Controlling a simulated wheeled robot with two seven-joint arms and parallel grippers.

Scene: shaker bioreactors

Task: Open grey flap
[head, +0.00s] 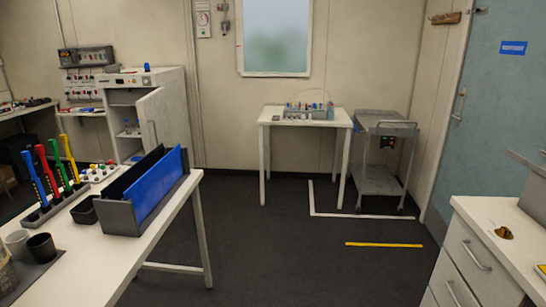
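A grey box-like unit (535,198) stands on the white counter at the right edge and is cut off by the frame. A thin grey slanted panel (527,166) shows at its top; I cannot tell whether this is the grey flap or how far it stands open. At the back left, a pale cabinet has a door (164,121) that stands open, with shelves and small bottles inside. Neither of my grippers is in view.
A white drawer counter (482,212) is at right, with a small brass-coloured item (504,233) on top. The left white table (88,240) holds coloured-handled tools (70,157), cups and a blue-panelled holder (157,190). A grey trolley (382,182) stands at the back. The middle floor is clear.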

